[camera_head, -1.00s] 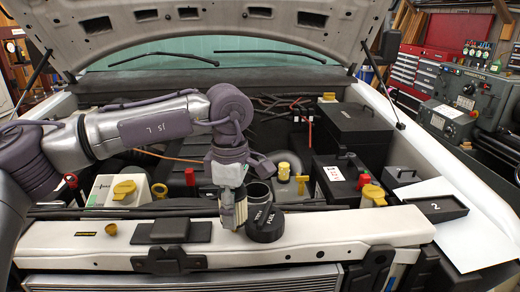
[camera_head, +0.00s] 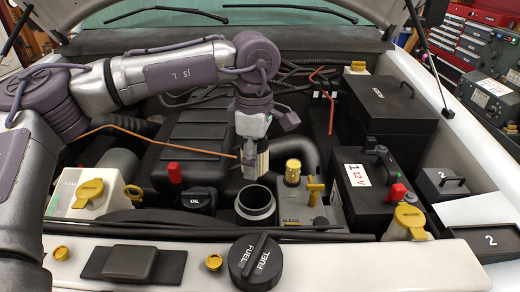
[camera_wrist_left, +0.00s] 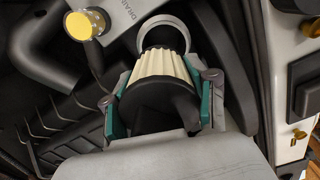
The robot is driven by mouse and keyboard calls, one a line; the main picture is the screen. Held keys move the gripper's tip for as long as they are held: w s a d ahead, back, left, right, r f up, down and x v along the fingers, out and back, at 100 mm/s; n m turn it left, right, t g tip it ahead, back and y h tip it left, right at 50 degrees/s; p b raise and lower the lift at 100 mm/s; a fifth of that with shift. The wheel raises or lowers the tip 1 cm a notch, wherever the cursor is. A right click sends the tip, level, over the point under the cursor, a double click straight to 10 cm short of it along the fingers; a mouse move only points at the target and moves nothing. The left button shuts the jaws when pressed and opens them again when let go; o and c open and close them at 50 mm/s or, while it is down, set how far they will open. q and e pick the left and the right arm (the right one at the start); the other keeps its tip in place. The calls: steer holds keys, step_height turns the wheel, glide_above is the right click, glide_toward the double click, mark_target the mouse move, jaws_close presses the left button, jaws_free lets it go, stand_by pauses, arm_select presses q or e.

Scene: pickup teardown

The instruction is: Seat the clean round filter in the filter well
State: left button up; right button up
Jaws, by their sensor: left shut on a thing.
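The round filter, cream and pleated with a dark end, is held in my left gripper (camera_head: 253,152). The filter (camera_head: 263,160) also shows in the left wrist view (camera_wrist_left: 160,66), between the gripper's two teal-sided fingers (camera_wrist_left: 162,100). The filter well (camera_head: 256,204) is a round dark opening with a grey rim. Its rim shows in the left wrist view (camera_wrist_left: 165,20) just beyond the filter's free end. In the head view the filter is above the well, with a gap between them. My right gripper is in neither view.
A gold-topped fitting (camera_head: 292,170) and a yellow T-handle (camera_head: 313,190) stand close right of the well. The black oil cap (camera_head: 199,198) is to its left. The black fuel cap (camera_head: 254,262) sits in front. A 12 V battery (camera_head: 367,185) stands further right.

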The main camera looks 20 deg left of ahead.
arm_select(q)
steer(key=shift+s+f+b, duration=0.5)
steer(key=shift+s+f, duration=0.15)
steer(key=shift+s, duration=0.1)
steer(key=shift+w+f+b, duration=0.2)
steer(key=shift+w+f, duration=0.05)
steer(key=shift+f, duration=0.25)
steer(key=shift+w+f+b, duration=0.15)
steer(key=shift+w+f, duration=0.05)
steer(key=shift+f, duration=0.3)
step_height(320, 180, down, 4)
steer(key=shift+r+b, duration=0.1)
steer(key=shift+b, duration=1.15)
steer(key=shift+s+r, duration=0.1)
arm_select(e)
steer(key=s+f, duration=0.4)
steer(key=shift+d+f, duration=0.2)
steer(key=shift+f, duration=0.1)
